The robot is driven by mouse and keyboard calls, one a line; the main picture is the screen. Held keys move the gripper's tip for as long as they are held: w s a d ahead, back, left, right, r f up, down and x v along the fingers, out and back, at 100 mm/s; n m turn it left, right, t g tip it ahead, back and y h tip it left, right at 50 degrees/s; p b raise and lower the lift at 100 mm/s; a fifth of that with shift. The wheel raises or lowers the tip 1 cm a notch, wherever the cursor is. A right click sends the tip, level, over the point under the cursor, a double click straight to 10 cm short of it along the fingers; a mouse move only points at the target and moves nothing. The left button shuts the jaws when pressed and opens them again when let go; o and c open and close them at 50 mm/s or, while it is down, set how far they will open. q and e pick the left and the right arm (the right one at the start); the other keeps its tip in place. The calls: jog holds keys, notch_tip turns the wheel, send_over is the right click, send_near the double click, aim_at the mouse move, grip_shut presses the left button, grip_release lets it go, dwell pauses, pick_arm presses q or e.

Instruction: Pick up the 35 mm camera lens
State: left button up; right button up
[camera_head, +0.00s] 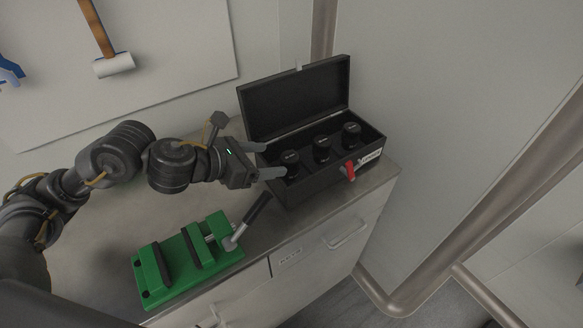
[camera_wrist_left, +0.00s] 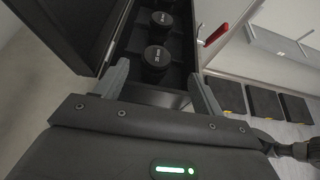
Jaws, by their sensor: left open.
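An open black case (camera_head: 318,187) on the cabinet top holds three black lenses in a row: a left one (camera_head: 290,161), a middle one (camera_head: 321,147) and a right one (camera_head: 351,133). My left gripper (camera_head: 274,160) is open and empty at the case's left end, its fingers pointing at the left lens. In the left wrist view this nearest lens (camera_wrist_left: 157,56) stands upright just ahead of and between the two fingertips, without clear contact. Another lens (camera_wrist_left: 162,19) stands behind it. White lettering on the caps is too small to read surely. My right gripper is not in view.
The case lid (camera_head: 294,98) stands raised at the back. A red latch (camera_head: 350,170) is on the case front. A green vise (camera_head: 186,262) with a grey handle sits on the cabinet top (camera_head: 122,222) in front. A mallet (camera_head: 113,65) hangs on the wall board.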

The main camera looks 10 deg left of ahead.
aim_at(283, 159)
pick_arm(q)
jog(key=shift+a+f+p+x, duration=0.1)
jog(key=shift+f+p+x, duration=0.05)
jog(key=shift+x, duration=1.25)
jog(key=shift+a+f+p+x, duration=0.15)
jog(key=shift+f+x, duration=0.05)
jog(key=shift+x, duration=1.25)
jog(key=shift+c, duration=0.4)
jog(key=c, duration=1.1)
jog(key=shift+r, duration=0.15)
